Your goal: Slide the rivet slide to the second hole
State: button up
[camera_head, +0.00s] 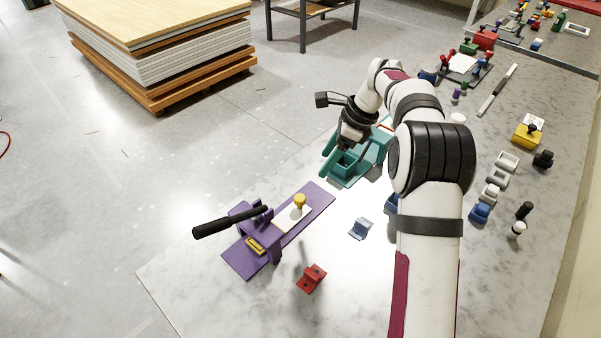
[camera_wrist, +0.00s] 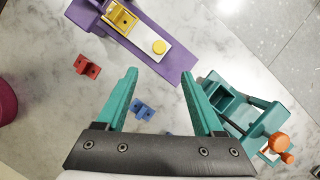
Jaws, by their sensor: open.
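A purple fixture (camera_head: 315,203) with a black lever handle (camera_head: 230,221) stands on the marble-look table. A white slide (camera_head: 291,219) with a yellow knob (camera_head: 299,201) lies along its base; I take this as the rivet slide. A yellow piece with two dark holes (camera_wrist: 121,18) sits beside the slide's far end in the wrist view, where the yellow knob (camera_wrist: 160,47) also shows. My gripper (camera_wrist: 159,76) is open and empty, its teal fingers apart and the knob beyond the fingertips. In the head view my gripper is above the teal fixture, right of the purple one.
A teal fixture (camera_wrist: 262,120) with an orange knob (camera_wrist: 278,142) stands close to my gripper. A red bracket (camera_head: 311,279) and a blue bracket (camera_head: 360,228) lie on the table near the purple fixture. Several other small parts stand along the table's right side.

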aim_at(300, 197)
jog(key=x, duration=1.5)
jog(key=shift+f, duration=0.15)
grip_shut()
jog(key=shift+d, duration=0.1)
dwell(0.4)
